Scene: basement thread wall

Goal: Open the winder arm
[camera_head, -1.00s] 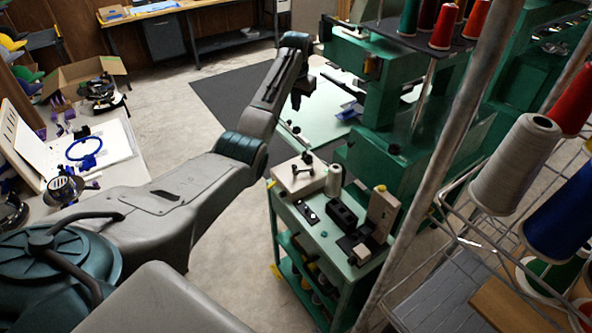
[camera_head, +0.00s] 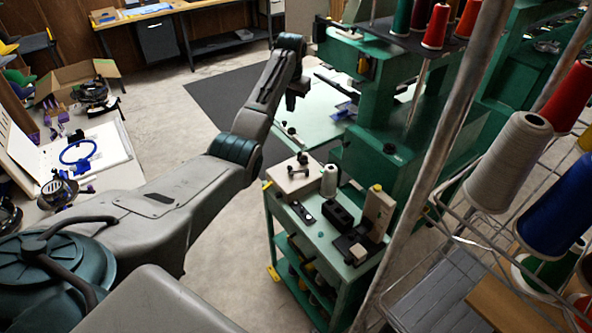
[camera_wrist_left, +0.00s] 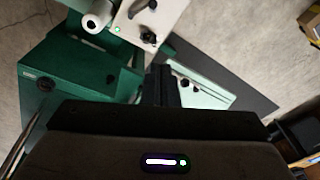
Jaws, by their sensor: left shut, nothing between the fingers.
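A beige box-shaped winder (camera_head: 292,179) with a dark knobbed lever (camera_head: 302,159) on top sits at the far left corner of the green cart's top. Which part is the winder arm I cannot tell for sure. The winder also shows at the top of the left wrist view (camera_wrist_left: 150,22), with its black knob and lever. My left gripper (camera_head: 292,103) hangs beyond and above the winder, apart from it. My right gripper is out of view.
The green cart (camera_head: 318,232) also carries a white thread cone (camera_head: 329,181), a black block (camera_head: 337,214) and a beige upright unit (camera_head: 378,212). A green machine (camera_head: 385,150) stands behind. A metal pole (camera_head: 440,165) and thread rack are at right. Open floor lies left of the cart.

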